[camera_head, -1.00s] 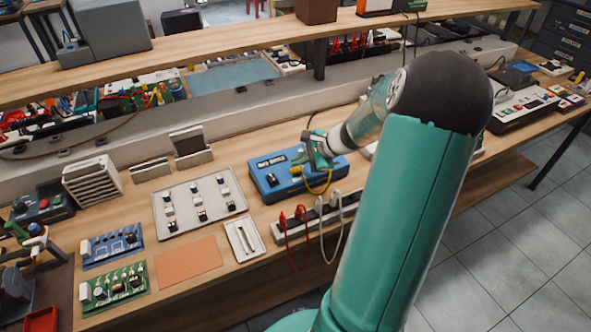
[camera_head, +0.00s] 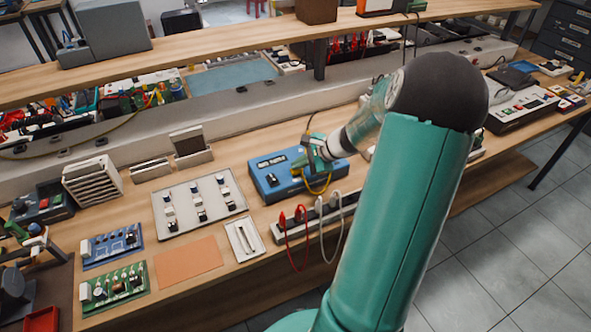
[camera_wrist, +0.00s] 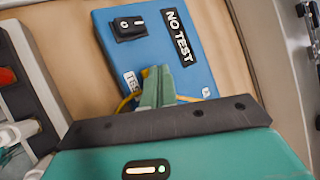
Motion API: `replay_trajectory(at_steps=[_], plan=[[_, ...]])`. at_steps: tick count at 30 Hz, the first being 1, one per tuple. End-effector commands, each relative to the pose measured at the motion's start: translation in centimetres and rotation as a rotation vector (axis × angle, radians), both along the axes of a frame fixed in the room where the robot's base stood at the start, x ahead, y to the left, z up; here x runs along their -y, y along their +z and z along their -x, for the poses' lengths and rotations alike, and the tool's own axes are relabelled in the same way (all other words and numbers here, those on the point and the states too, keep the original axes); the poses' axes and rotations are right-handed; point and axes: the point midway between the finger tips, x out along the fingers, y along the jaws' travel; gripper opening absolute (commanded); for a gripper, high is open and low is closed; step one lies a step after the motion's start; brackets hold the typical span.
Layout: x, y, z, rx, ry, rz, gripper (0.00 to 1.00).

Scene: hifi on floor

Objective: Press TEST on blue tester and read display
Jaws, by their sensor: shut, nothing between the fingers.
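The blue tester (camera_head: 268,186) lies on the workbench; its top face (camera_wrist: 188,68) fills the middle of the wrist view. Its black display (camera_wrist: 179,36) reads "NO TEST". A black knob or switch block (camera_wrist: 130,29) sits beside the display. A small white label (camera_wrist: 131,81), partly hidden, seems to begin with "TE". My gripper (camera_head: 318,166) is over the tester, and its green fingers (camera_wrist: 157,72) are together with nothing between them. The fingertips are beside the label and hide the spot beneath them. I cannot tell whether they touch the tester.
A yellow cable (camera_head: 321,188) loops by the tester's front. A power strip (camera_head: 310,222) with red and white plugs stands in front of it. A grey component tray (camera_head: 178,224) and small white tray (camera_head: 244,240) lie to the left. A shelf (camera_head: 230,60) runs above the bench's back.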

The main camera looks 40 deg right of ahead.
Motion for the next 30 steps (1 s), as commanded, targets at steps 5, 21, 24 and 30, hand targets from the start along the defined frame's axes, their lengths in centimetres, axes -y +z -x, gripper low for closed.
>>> replay_trajectory(at_steps=[5,21,24,30], plan=[[-0.01,-0.21,0.00,0.000,-0.001,-0.001,0.00],[0.00,-0.55,0.01,0.000,0.000,0.000,0.00],[0.00,-0.50,0.01,0.000,0.000,0.000,0.00],[0.03,0.32,-0.01,0.000,0.001,0.002,0.00]])
